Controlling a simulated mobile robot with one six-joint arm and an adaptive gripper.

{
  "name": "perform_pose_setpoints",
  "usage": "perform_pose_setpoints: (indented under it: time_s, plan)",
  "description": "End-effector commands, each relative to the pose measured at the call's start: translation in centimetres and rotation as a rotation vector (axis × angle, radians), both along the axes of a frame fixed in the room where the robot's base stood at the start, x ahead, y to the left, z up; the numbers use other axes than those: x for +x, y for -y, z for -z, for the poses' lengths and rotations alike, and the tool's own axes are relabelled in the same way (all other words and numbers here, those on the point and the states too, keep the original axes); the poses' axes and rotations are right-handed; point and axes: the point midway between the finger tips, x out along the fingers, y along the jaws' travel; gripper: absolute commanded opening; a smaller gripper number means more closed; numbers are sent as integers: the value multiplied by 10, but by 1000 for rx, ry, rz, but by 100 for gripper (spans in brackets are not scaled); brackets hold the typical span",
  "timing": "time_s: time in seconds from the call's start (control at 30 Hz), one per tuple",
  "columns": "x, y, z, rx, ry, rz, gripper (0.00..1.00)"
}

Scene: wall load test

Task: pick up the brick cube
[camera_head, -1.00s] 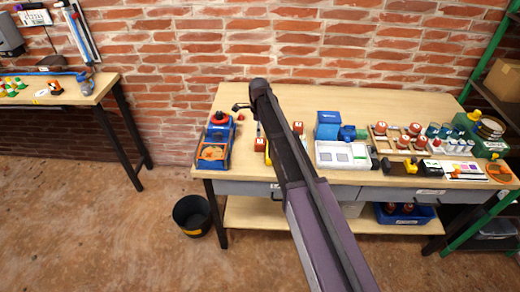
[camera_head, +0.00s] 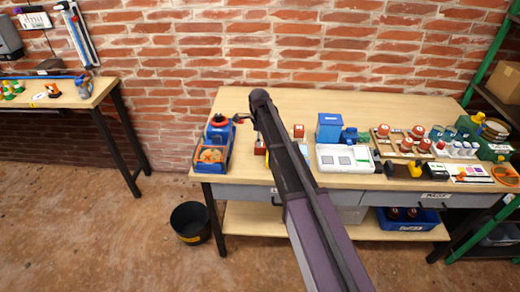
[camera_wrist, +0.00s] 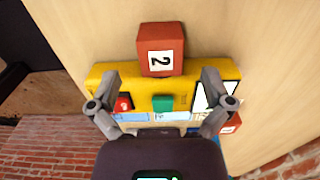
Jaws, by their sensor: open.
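One cube with a white "2" label (camera_wrist: 153,57) stands just beyond a yellow board (camera_wrist: 180,82) in the wrist view.
A blue bin-like device (camera_head: 213,145) stands at the table's left. A white tray (camera_head: 345,158) and a blue box (camera_head: 329,126) stand right of my arm, with several jars and tools further right. The back of the workbench (camera_head: 370,98) is clear. A black bucket (camera_head: 190,222) is on the floor.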

Motion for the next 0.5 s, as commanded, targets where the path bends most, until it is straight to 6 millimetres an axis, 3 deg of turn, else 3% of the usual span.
perform_pose_setpoints:
  time_s: [0.5]
  plan:
    - [1, 3, 28, 0, 0, 0, 100]
